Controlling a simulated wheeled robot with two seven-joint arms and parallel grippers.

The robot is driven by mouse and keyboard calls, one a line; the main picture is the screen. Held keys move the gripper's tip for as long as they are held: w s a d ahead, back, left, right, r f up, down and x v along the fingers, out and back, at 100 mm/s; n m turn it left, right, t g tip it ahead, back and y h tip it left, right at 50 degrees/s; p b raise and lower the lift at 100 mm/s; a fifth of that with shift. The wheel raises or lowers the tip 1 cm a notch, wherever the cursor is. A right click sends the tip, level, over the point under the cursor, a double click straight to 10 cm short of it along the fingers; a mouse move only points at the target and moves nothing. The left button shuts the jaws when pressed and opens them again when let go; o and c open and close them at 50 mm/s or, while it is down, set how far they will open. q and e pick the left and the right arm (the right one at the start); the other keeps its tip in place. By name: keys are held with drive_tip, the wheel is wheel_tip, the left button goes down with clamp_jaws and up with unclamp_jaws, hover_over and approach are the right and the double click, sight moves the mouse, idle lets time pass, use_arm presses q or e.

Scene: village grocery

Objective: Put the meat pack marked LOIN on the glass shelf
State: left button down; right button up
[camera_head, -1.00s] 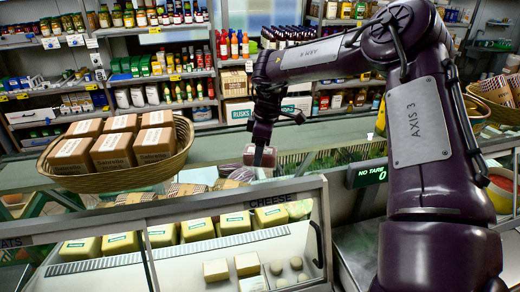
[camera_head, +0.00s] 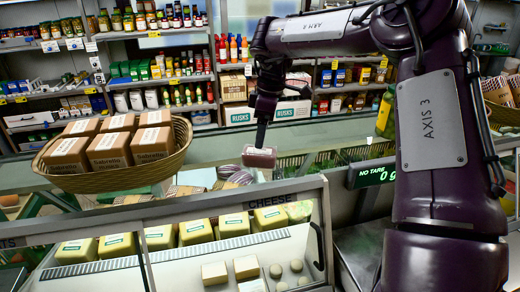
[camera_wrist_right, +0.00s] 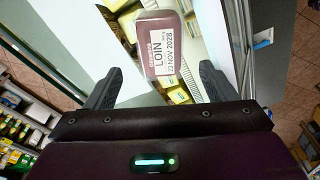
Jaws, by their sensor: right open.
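The meat pack marked LOIN (camera_head: 259,157) is a small reddish-pink tray with a white label. In the head view it is at the strip of glass shelf (camera_head: 215,148) behind the cheese case; I cannot tell how fully it rests on it. In the right wrist view the pack (camera_wrist_right: 160,47) lies just beyond the fingertips, its label facing the camera and reading LOIN. My right gripper (camera_head: 262,143) is right above the pack, pointing down. Its two fingers (camera_wrist_right: 158,84) are spread apart with nothing between them. My left gripper is out of view.
A wicker basket (camera_head: 120,181) of brown boxes stands left of the pack. The cheese case (camera_head: 300,190) with yellow blocks is in front. A scale display (camera_head: 372,175) is at the right. Stocked shelves line the back wall. The strip right of the pack looks clear.

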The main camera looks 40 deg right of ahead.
sight(266, 151)
drive_tip(key=r, duration=0.3)
drive_tip(key=r+p, duration=0.1)
drive_tip(key=r, duration=0.1)
drive_tip(key=shift+s+d+r, duration=0.15)
drive_tip(key=shift+s+d, duration=0.15)
